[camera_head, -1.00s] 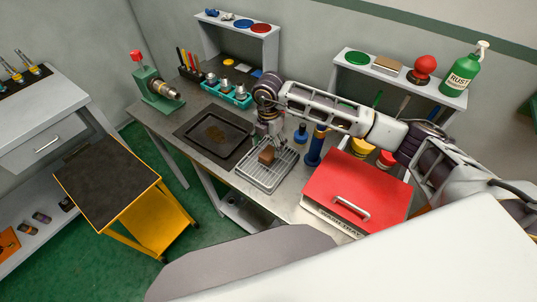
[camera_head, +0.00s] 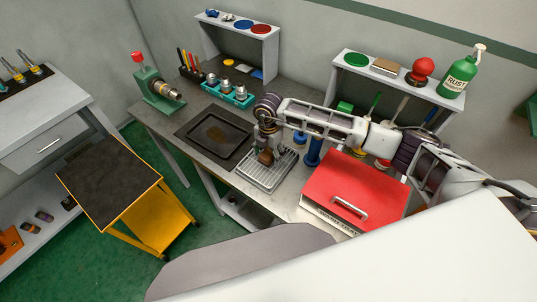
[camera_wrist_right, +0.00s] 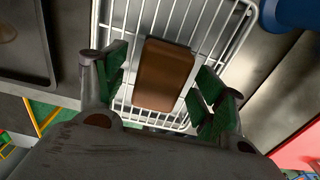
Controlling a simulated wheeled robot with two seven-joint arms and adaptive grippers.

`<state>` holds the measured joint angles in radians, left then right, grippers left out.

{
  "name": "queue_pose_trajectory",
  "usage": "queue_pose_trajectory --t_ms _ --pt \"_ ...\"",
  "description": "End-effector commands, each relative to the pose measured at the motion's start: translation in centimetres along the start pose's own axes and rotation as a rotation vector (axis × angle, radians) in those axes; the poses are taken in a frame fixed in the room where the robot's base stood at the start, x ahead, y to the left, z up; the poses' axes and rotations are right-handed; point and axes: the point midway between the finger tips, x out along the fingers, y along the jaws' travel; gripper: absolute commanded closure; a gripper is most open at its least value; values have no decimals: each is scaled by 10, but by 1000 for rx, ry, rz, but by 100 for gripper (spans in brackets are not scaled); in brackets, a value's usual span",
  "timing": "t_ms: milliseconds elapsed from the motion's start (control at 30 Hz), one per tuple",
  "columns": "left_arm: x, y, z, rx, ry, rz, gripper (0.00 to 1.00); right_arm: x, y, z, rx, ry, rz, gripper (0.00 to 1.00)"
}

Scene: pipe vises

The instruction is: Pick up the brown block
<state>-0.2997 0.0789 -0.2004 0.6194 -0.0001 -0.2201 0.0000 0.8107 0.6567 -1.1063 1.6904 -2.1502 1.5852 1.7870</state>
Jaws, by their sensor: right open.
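The brown block (camera_wrist_right: 164,75) lies on the wire rack (camera_wrist_right: 203,22) in the right wrist view. My right gripper (camera_wrist_right: 162,88) is open, with one green-padded finger on each side of the block and a gap visible on both sides. In the head view, the right gripper (camera_head: 267,152) points down over the rack (camera_head: 265,179), and the block (camera_head: 266,158) shows only in part between its fingers. My left gripper is not in view.
A dark tray (camera_head: 243,151) lies left of the rack. A blue bottle (camera_head: 313,152) and a red box (camera_head: 365,180) stand to its right. A teal holder with metal parts (camera_head: 232,97) is behind. The yellow cart (camera_head: 151,218) stands apart at left.

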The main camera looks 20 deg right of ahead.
Motion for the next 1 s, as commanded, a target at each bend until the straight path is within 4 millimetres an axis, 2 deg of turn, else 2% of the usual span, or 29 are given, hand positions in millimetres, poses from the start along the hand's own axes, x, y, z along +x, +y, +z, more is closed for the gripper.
queue_pose_trajectory --t_ms 467,867,1000 --pt "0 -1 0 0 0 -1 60 1 0 0 0 0 0 30" --pt "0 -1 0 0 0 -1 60 1 0 0 0 0 0 82" --pt "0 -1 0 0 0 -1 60 1 0 0 0 0 0 82"
